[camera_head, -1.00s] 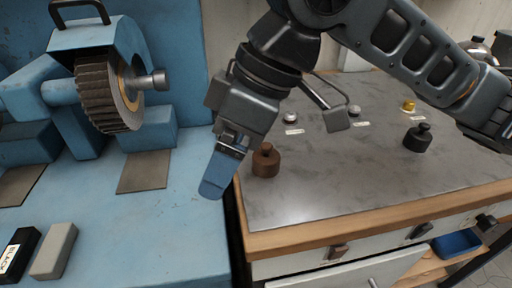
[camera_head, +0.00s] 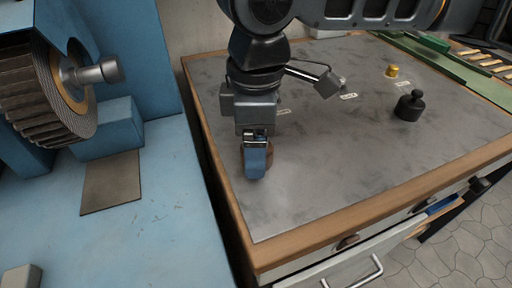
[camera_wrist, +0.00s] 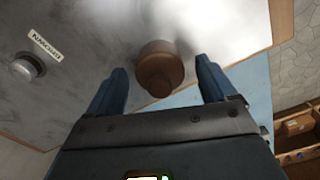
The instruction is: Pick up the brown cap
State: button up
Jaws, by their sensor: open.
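The brown cap (camera_wrist: 160,62) is a round brown piece with a narrower knob on top, standing on the grey metal tabletop (camera_head: 330,170). In the head view only a brown edge of it (camera_head: 270,153) shows behind my gripper (camera_head: 256,172). My gripper is open and points down at the cap. In the wrist view the cap appears between the two blue fingers, with a visible gap on each side. I cannot tell how far the fingertips are above the tabletop.
A black knobbed piece (camera_head: 408,107) and a small gold piece (camera_head: 392,71) stand farther right. A silver piece (camera_wrist: 26,67) sits beside a label. A blue machine with a ribbed wheel (camera_head: 30,90) stands left. A drawer handle (camera_head: 357,277) sticks out in front.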

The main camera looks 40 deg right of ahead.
jog(key=shift+f, duration=0.7)
jog(key=shift+c, duration=0.3)
jog(key=c, duration=1)
jog(key=shift+r, duration=0.1)
